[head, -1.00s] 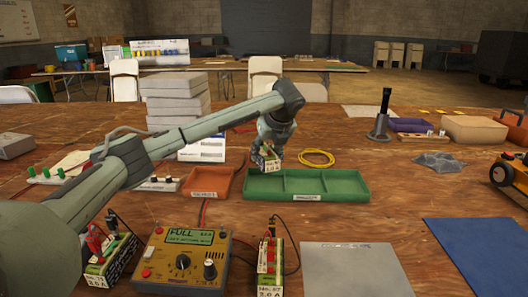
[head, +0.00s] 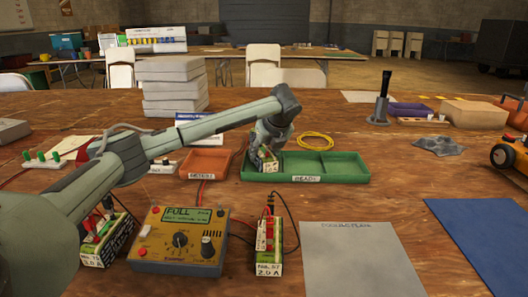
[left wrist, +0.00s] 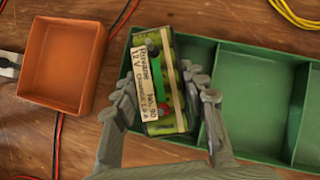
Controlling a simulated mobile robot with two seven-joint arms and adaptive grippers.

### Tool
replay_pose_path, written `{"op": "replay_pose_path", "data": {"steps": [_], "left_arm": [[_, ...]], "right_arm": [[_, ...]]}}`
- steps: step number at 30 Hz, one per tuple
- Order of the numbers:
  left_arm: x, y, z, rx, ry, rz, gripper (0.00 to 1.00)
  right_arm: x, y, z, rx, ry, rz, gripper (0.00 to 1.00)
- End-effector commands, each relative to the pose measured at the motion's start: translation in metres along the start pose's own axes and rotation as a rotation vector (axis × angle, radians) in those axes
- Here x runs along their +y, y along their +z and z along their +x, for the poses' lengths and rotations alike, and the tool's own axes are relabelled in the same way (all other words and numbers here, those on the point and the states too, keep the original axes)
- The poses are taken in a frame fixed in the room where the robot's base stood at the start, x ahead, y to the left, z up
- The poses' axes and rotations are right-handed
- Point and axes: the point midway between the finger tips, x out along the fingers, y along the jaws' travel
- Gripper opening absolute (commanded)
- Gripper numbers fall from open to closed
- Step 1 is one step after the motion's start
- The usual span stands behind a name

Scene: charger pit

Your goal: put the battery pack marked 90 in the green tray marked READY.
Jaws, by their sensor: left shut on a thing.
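The battery pack (head: 262,162), green with a white label that seems to read No. 90, is held by my left gripper (head: 270,148). In the left wrist view the pack (left wrist: 158,85) sits between the two fingers of the left gripper (left wrist: 165,105), which press on its sides. The pack is at the left compartment of the green tray (head: 340,180), marked READY. I cannot tell whether it touches the tray floor. The tray (left wrist: 260,105) also shows in the left wrist view. My right gripper is not in view.
An orange tray (head: 207,164) stands just left of the green one. A yellow charger (head: 180,240) with a FULL display and two other packs (head: 270,245) (head: 108,243) with leads are in front. A yellow cable coil (head: 316,139) lies behind. The middle and right compartments are empty.

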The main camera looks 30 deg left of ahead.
Motion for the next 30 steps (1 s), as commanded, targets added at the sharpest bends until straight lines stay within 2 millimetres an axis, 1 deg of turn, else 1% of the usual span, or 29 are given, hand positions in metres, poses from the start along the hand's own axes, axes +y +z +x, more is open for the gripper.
{"op": "replay_pose_path", "data": {"steps": [9, 28, 29, 30], "left_arm": [[0.000, 0.002, -0.001, -0.003, -0.002, -0.002, 0.00], [-0.001, -0.005, 0.008, -0.003, -0.003, -0.002, 0.00], [-0.001, -0.004, 0.007, -0.003, -0.003, -0.002, 0.46], [-0.001, -0.004, 0.007, -0.002, -0.003, -0.002, 0.51]], "right_arm": [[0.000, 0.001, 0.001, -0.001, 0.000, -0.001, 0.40], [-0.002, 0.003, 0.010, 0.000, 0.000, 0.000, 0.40], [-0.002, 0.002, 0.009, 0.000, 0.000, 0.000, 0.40], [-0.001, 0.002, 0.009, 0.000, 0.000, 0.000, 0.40]]}}
